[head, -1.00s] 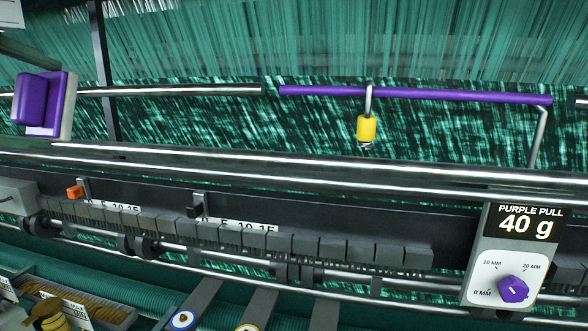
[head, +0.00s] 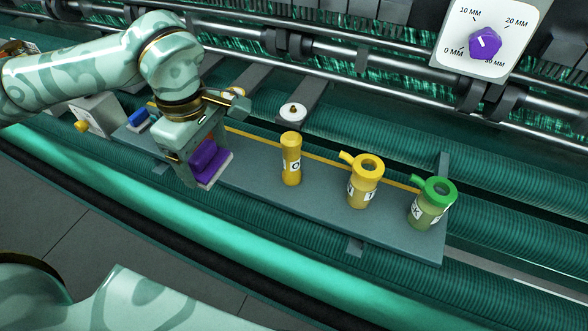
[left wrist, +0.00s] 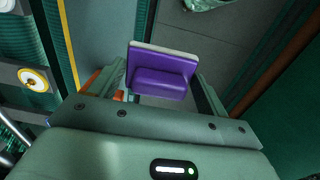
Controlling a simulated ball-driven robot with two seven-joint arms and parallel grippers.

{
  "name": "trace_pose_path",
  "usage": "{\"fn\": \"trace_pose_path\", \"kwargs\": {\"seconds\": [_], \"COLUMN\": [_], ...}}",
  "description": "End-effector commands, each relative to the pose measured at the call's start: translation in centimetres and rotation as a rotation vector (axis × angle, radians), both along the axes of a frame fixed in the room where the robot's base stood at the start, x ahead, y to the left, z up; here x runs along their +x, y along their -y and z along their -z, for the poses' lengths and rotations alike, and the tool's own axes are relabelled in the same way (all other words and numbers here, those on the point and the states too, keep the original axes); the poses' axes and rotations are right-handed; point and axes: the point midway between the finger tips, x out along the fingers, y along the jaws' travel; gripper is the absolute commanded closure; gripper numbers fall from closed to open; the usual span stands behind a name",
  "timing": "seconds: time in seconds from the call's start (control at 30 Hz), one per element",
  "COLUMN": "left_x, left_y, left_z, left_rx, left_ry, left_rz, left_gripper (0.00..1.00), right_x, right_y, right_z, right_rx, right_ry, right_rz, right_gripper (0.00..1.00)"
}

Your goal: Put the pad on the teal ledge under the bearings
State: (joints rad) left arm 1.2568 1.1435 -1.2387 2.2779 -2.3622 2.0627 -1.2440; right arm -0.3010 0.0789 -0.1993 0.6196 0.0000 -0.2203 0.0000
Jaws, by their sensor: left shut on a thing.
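The pad (head: 212,157) is a pale slab with a purple grip block. My left gripper (head: 205,148) is shut on it, over the left half of a grey-teal shelf (head: 255,190) with a yellow line along its back edge. In the left wrist view, the pad (left wrist: 165,72) sits between the fingers, purple block towards the palm. I cannot tell the pad's height above the shelf. Metal rollers (head: 345,62) run behind; I cannot tell which parts are the bearings, or pick out the task's teal ledge for certain. My right gripper is out of view.
On the shelf, right of the pad, stand a slim yellow bottle (head: 291,160), a yellow spouted can (head: 363,182) and a green spouted can (head: 432,203). A grey dial panel (head: 488,40) hangs at the upper right. A shiny teal rail (head: 190,235) runs in front.

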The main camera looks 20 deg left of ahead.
Motion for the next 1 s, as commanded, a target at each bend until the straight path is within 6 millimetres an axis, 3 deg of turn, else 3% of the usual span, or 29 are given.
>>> {"fn": "trace_pose_path", "kwargs": {"seconds": [0.07, 0.17, 0.43, 0.6, 0.87, 1.0], "left_x": [-0.3, 1.0, 8.7, 11.4, 13.3, 13.1], "left_y": [-0.2, -0.4, -0.9, -1.1, -1.3, -1.3], "left_z": [0.9, 1.6, 5.0, 8.7, 11.1, 13.2], "left_rx": [0.0, 0.001, 0.0, 0.0, 0.0, -0.001], "left_ry": [-0.015, -0.021, -0.022, -0.021, -0.02, -0.02], "left_rz": [-0.005, -0.008, -0.009, -0.007, -0.005, -0.006], "left_gripper": [0.42, 0.42, 0.42, 0.42, 0.42, 0.42], "right_x": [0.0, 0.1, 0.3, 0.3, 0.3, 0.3], "right_y": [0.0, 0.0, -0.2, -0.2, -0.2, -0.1], "right_z": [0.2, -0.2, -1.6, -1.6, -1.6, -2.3], "right_rx": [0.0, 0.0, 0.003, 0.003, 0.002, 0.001], "right_ry": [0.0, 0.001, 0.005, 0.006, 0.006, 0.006], "right_rz": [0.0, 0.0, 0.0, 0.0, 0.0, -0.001], "right_gripper": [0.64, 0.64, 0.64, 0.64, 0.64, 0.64]}}
